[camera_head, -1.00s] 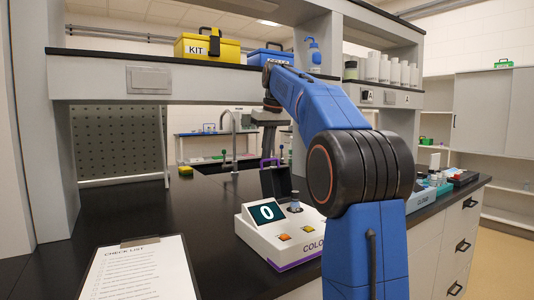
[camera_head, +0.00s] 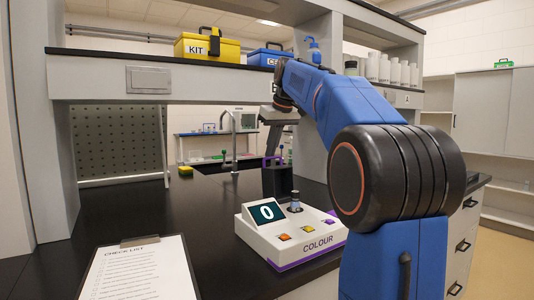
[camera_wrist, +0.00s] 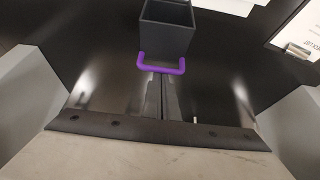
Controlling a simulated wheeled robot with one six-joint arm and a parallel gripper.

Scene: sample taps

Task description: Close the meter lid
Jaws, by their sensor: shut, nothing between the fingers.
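The white colour meter (camera_head: 292,236) stands on the black bench, with a lit screen reading 0 and coloured buttons. Its dark lid (camera_head: 277,182) stands open, about upright, at the meter's back. The lid has a purple handle (camera_head: 274,158). A capped vial (camera_head: 295,202) stands in the meter's well. My gripper (camera_head: 270,152) is shut and empty, pointing down behind the lid near the handle. In the wrist view the shut fingers (camera_wrist: 160,80) lie close to the purple handle (camera_wrist: 160,67), with the hollow dark lid (camera_wrist: 166,38) beyond. Whether they touch cannot be told.
A clipboard checklist (camera_head: 138,268) lies on the bench at front left. A sink with a tap (camera_head: 234,140) is behind. A shelf above holds a yellow kit box (camera_head: 207,47) and a blue box (camera_head: 268,57). The bench left of the meter is clear.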

